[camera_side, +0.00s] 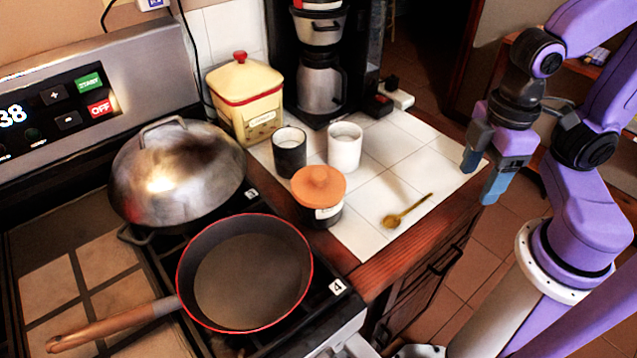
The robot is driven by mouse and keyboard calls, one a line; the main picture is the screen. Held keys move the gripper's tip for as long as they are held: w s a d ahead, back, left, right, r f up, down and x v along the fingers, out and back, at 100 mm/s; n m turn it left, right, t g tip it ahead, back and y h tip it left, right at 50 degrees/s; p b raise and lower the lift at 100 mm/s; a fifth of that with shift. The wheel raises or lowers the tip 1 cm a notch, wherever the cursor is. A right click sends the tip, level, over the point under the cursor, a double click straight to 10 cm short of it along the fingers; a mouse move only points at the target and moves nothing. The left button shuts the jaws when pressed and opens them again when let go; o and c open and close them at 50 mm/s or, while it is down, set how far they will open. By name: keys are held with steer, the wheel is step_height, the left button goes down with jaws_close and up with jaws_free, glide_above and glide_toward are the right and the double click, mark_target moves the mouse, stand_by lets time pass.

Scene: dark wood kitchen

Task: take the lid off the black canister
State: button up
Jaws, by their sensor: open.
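The black canister (327,214) stands upright near the front left of the white tiled counter, beside the stove. My gripper (478,180) is open and empty at the counter's right edge, fingers pointing down. It is well to the right of the canister and touches nothing.
A dark cup (289,155) and a white cup (344,150) stand just behind the canister. A wooden spoon (405,211) lies to its right. A red-rimmed pan (250,275) and a domed wok (177,170) occupy the stove. A yellow tin (247,100) and coffee maker (318,75) stand behind.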

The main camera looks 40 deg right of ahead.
steer(key=w+a+r+m, duration=0.5)
steer(key=w+a+m, duration=0.2)
steer(key=w+m, duration=0.5)
steer(key=w+a+r+m, duration=0.5)
steer(key=w+a+m, duration=0.3)
steer(key=w+m, duration=0.5)
steer(key=m, duration=0.2)
glide_above(319, 174)
steer(key=f, duration=1.2)
steer(key=shift+a+f, duration=0.1)
steer(key=shift+a, duration=0.1)
steer(key=shift+d+f, duration=0.15)
steer(key=shift+f, duration=1.15)
steer(key=shift+d+f, duration=0.1)
steer(key=shift+f, duration=1.2)
steer(key=c, duration=1.1)
